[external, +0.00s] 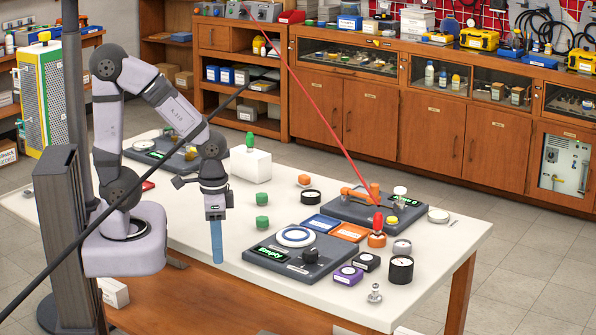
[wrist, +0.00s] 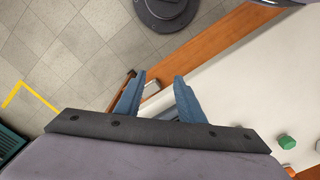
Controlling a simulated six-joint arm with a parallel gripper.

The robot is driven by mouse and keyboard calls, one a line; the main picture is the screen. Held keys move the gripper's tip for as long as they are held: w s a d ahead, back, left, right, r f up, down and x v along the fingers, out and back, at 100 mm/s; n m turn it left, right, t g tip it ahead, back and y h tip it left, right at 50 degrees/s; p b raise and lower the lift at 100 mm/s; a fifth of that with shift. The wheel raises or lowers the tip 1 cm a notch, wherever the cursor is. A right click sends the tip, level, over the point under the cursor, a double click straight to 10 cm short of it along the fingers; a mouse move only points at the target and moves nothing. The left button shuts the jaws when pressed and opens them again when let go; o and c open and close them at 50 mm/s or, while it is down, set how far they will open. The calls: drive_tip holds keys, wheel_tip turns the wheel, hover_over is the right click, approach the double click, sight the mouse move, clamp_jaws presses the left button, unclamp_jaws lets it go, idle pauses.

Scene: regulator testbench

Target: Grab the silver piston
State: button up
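A small silver piece with a round base and a stem, which looks like the silver piston (external: 375,293), stands near the front right edge of the white table in the external view. My gripper (external: 216,255) points down by the table's front left edge, far to the left of the piston. In the wrist view, the two blue fingers of my gripper (wrist: 155,85) are spread apart with nothing between them. The piston does not show in the wrist view.
Near the piston are a black cup (external: 400,270), a grey metal cylinder (external: 402,247) and a purple block (external: 348,275). A dark testbench unit (external: 312,272) lies between my gripper and the piston. The table's front left is clear.

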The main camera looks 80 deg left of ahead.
drive_tip(key=t+b, duration=0.3)
drive_tip(key=t, duration=0.8)
approach(375, 293)
drive_tip(key=f, duration=0.3)
drive_tip(key=shift+w+f+n, duration=0.2)
drive_tip(key=shift+w+n, duration=0.2)
drive_tip(key=shift+w+d+t, duration=0.1)
drive_tip(key=shift+w+t, duration=0.15)
drive_tip(key=shift+t, duration=0.35)
drive_tip(key=shift+w+r+n+t+y, duration=0.1)
drive_tip(key=shift+r+n+t+y, duration=0.15)
drive_tip(key=shift+y, duration=0.2)
drive_tip(key=shift+w+r+n+t+y, duration=0.1)
drive_tip(key=shift+n+t+y, duration=0.05)
drive_tip(key=shift+t+y, duration=0.25)
